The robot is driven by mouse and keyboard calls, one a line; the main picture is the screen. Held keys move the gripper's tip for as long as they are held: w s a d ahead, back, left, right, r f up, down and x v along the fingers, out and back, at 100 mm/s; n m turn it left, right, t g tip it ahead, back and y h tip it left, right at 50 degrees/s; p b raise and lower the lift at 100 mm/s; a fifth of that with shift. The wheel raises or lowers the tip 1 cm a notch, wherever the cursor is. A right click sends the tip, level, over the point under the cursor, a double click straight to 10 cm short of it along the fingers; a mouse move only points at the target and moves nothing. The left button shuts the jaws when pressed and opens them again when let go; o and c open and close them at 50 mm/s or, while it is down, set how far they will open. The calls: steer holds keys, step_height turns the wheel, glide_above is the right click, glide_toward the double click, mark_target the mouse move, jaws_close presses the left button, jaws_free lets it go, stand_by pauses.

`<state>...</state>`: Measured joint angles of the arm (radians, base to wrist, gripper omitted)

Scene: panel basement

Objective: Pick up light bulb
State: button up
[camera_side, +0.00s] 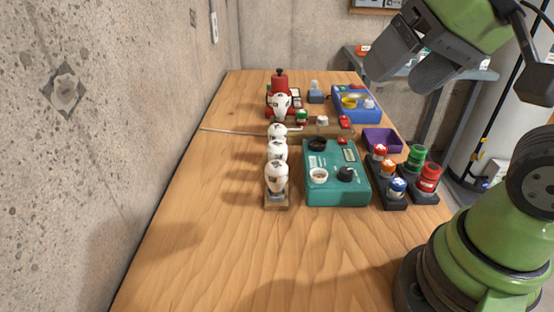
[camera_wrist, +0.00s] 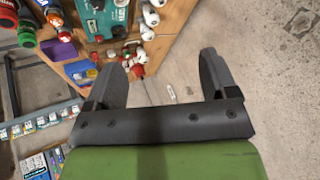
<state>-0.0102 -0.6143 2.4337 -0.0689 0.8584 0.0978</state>
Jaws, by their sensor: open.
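White light bulbs stand in a row on a narrow wooden holder left of the teal box in the side view; the nearest bulb (camera_side: 276,176) is largest, with a second bulb (camera_side: 277,151) and a third bulb (camera_side: 277,132) behind it. Another white bulb (camera_side: 281,104) is farther back by a red device. Bulbs (camera_wrist: 151,16) also show at the top of the wrist view. My gripper (camera_side: 402,72) is high at the upper right, well away from the bulbs. In the wrist view its two fingers (camera_wrist: 165,78) are spread apart with nothing between them.
The teal box (camera_side: 337,190) stands right of the bulbs. Dark holders with coloured parts (camera_side: 428,178), a purple bin (camera_side: 383,140) and a blue box (camera_side: 355,104) lie along the right side. A concrete wall (camera_side: 110,110) bounds the left. The front table area (camera_side: 240,260) is clear.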

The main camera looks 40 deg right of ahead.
steer(key=w+d+f+m+g+h, duration=0.1)
steer(key=w+d+f+h, duration=0.15)
steer(key=w, duration=0.65)
steer(key=g, duration=0.2)
glide_toward(278, 145)
steer(key=shift+h, duration=0.45)
steer(key=x, duration=0.4)
steer(key=a+x, duration=0.1)
steer(key=x, duration=0.1)
steer(key=shift+s+f, duration=0.3)
steer(key=shift+f, duration=0.25)
steer(key=shift+w+x, duration=0.2)
steer(key=shift+x, duration=1.35)
steer(key=shift+w+x, duration=0.2)
steer(key=shift+x, duration=1.35)
steer(key=shift+d+r, duration=0.15)
steer(key=shift+r, duration=0.05)
steer(key=shift+c, duration=0.2)
steer(key=c, duration=1)
